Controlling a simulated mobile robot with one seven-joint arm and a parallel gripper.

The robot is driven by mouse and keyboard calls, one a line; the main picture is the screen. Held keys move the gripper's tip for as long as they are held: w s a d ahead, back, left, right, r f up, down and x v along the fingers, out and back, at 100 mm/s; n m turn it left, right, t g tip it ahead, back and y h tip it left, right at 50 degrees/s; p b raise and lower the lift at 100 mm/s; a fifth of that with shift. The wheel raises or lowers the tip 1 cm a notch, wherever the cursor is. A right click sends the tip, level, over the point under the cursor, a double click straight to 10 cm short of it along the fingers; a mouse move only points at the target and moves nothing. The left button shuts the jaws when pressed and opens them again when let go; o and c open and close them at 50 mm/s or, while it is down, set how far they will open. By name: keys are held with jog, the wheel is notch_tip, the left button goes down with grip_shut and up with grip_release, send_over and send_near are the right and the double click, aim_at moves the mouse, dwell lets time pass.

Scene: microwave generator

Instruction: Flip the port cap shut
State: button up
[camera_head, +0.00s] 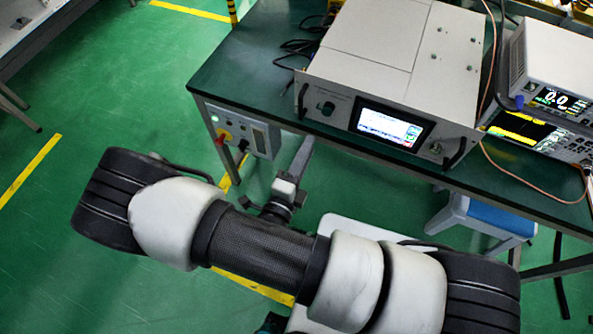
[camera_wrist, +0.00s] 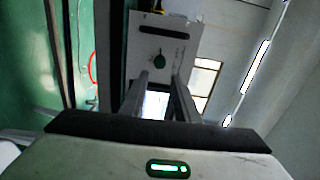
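The microwave generator (camera_head: 405,60) is a light grey box on the green-topped table, with a lit screen (camera_head: 390,127) on its front. A dark round knob (camera_head: 325,108) is left of the screen. A small round fitting (camera_head: 436,148) is right of it, too small to tell whether it is the port cap or how it stands. My gripper (camera_head: 304,150) is in front of and below the generator's left front, apart from it. In the wrist view my gripper's two fingers (camera_wrist: 163,85) are apart with nothing held; the bright screen (camera_wrist: 155,104) shows between them, the knob (camera_wrist: 160,62) beyond.
Black handles stand at both ends of the generator's front. A control box (camera_head: 243,132) with a red button hangs under the table's left front edge. Stacked instruments (camera_head: 548,90) and an orange cable (camera_head: 530,188) are at right. A blue stool (camera_head: 490,215) is below the table.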

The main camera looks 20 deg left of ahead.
jog(key=s, duration=0.6)
jog(key=shift+s+a, duration=0.25)
jog(key=shift+s, duration=0.1)
jog(key=w+d+r+m+g+h+p, duration=0.15)
jog(key=d+r+m+g+h, duration=0.25)
jog(key=d+r+m+g, duration=0.8)
jog(key=w+d+r+m+g+h+p, duration=0.1)
jog(key=w+d+r+m+g+h, duration=0.45)
jog(key=m, duration=1.25)
jog(key=s+d+r+m+t+y, duration=0.1)
jog(key=s+d+r+m+y, duration=0.1)
jog(key=r+m, duration=0.5)
jog(key=s+d+r+m+t+y+p, duration=0.1)
jog(key=s+d+r+m+t+y, duration=0.1)
jog(key=r+m+y, duration=0.3)
jog(key=s+d+r+m+t+y+p, duration=0.1)
jog(key=s+d+r+m+t+y, duration=0.1)
jog(key=r+m, duration=0.7)
jog(key=d+m+y, duration=0.1)
jog(key=d+m, duration=0.1)
jog(key=shift+d+y, duration=0.3)
jog(key=shift+y, duration=0.05)
jog(key=shift+a, duration=0.1)
